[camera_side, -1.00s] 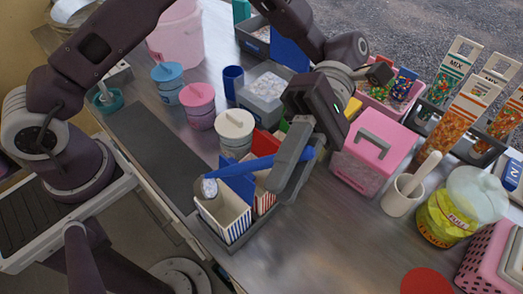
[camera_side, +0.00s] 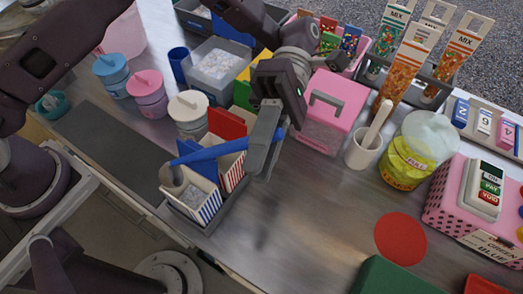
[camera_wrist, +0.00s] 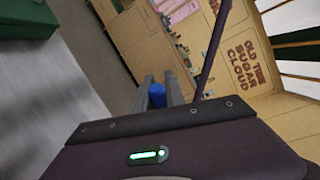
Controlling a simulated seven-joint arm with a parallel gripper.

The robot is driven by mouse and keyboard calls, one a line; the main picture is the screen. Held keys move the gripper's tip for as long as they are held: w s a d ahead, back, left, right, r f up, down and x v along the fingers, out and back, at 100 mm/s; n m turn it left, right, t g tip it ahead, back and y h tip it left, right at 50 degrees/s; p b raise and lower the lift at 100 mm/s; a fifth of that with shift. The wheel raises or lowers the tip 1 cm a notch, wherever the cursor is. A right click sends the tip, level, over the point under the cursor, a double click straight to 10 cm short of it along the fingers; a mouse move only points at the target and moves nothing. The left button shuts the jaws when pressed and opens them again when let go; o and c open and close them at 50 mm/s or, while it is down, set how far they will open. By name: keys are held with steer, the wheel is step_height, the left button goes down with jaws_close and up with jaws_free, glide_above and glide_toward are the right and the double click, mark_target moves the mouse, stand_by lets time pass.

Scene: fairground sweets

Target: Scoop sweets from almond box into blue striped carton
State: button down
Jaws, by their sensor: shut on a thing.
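My gripper (camera_side: 262,142) is shut on the handle of a blue scoop (camera_side: 212,149). The blue handle end shows between the fingers in the wrist view (camera_wrist: 157,95). The scoop's grey bowl (camera_side: 172,179) is tipped over the left edge of the blue striped carton (camera_side: 209,208). Whitish sweets (camera_side: 196,192) show inside this carton. The carton stands in a grey holder beside a red striped carton (camera_side: 233,174). A grey box of pale sweets (camera_side: 217,75), perhaps the almond box, stands further back; I see no label on it.
Lidded pots, the nearest cream-lidded (camera_side: 188,112), stand left of the grey box. A pink lidded box (camera_side: 330,110), a white cup (camera_side: 363,148) and a yellow jar (camera_side: 405,165) stand to the right. The front middle of the counter is bare.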

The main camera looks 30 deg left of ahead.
steer(key=s+a+r+m+t+h, duration=0.3)
steer(key=s+a+r+m+t, duration=0.2)
steer(key=s+a+r+m, duration=0.3)
steer(key=a+r+m, duration=0.1)
steer(key=a+m, duration=0.1)
steer(key=a, duration=0.2)
steer(key=shift+s+r+h, duration=0.3)
steer(key=shift+s+r, duration=0.05)
steer(key=shift+s, duration=0.05)
